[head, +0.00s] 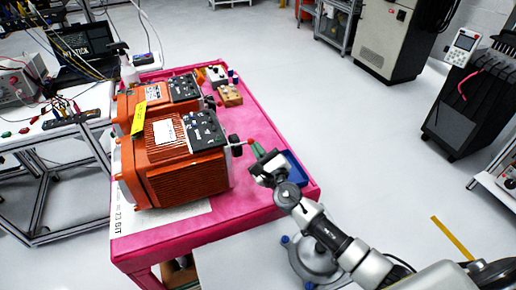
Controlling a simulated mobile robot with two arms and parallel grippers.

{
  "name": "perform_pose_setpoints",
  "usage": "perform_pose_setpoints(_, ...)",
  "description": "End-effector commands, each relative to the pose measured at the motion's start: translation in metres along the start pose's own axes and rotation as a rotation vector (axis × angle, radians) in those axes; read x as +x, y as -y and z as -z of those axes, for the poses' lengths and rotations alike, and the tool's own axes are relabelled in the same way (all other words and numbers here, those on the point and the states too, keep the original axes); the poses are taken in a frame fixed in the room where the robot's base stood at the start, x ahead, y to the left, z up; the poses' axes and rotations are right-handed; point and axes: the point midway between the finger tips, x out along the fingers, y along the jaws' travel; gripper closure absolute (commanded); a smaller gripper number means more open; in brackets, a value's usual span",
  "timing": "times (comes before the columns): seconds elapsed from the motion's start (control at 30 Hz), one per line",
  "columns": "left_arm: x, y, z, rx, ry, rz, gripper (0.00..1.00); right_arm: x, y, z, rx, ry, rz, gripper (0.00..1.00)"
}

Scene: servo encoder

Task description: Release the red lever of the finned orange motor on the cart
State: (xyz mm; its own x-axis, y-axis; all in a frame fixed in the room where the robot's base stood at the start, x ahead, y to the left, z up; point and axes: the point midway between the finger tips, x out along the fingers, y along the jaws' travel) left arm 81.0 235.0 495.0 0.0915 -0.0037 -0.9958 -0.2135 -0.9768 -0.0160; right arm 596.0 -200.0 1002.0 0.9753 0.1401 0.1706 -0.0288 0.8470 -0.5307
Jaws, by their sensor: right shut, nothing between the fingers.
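The finned orange motor (180,170) stands at the front of the pink cart (235,203), with a dark connector panel (205,130) on top. From its right side a thin silver rod with a small red end, the red lever (250,141), sticks out to the right. My right gripper (258,150) reaches in from the lower right. Its green-tipped fingers are shut and empty, close beside the lever's red end. I cannot tell whether they touch it. My left gripper is not in view.
A second orange motor (150,103) stands behind the first, with a yellow tag between them. A blue tray (291,170) lies at the cart's right edge, by my wrist. A spray bottle (127,68) and small blocks (229,96) are at the back. The floor to the right is open.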

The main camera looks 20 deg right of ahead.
Motion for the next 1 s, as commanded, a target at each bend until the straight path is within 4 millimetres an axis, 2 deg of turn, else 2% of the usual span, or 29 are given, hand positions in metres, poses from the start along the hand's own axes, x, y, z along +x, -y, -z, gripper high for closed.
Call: perform_pose_setpoints(1.0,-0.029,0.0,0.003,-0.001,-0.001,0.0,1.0,0.003,0.008,-0.012,-0.196,0.0,-0.04,1.0)
